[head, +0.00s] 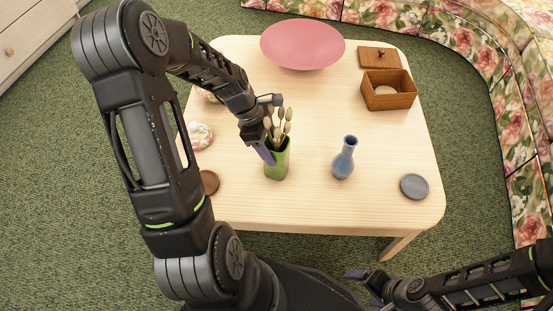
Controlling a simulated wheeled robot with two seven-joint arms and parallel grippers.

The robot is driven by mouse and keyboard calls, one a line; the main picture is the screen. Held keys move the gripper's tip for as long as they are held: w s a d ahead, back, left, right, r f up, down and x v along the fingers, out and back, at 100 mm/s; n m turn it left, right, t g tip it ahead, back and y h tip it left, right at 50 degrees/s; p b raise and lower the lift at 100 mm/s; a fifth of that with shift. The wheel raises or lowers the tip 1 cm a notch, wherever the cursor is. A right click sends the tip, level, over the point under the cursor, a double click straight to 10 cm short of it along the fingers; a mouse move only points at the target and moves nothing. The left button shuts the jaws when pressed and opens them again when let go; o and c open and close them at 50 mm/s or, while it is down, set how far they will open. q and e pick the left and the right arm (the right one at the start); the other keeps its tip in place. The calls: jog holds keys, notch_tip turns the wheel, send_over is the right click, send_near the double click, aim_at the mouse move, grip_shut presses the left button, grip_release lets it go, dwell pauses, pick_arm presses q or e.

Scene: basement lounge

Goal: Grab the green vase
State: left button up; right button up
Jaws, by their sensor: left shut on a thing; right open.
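The green vase (279,165) stands upright on the light wooden table (310,205), with several pale buds on stems (281,122) in it. My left gripper (267,152) is at the vase's upper left rim, shut on the vase. One purple-grey fingertip shows in front of the rim; the other finger is hidden. My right gripper (366,287) is open and empty, low in the view in front of the table's front edge.
A blue bottle vase (344,158) stands right of the green vase. A grey-blue disc (414,187), an open wooden box (389,101), its lid (379,58) and a pink bowl (302,49) are on the table. A brown disc (210,182) lies left. A floral sofa (480,60) curves behind.

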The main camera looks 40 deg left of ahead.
pick_arm(q)
grip_shut()
notch_tip(320, 180, up, 10)
jog(key=p, duration=0.3)
dwell(0.4)
dwell(0.4)
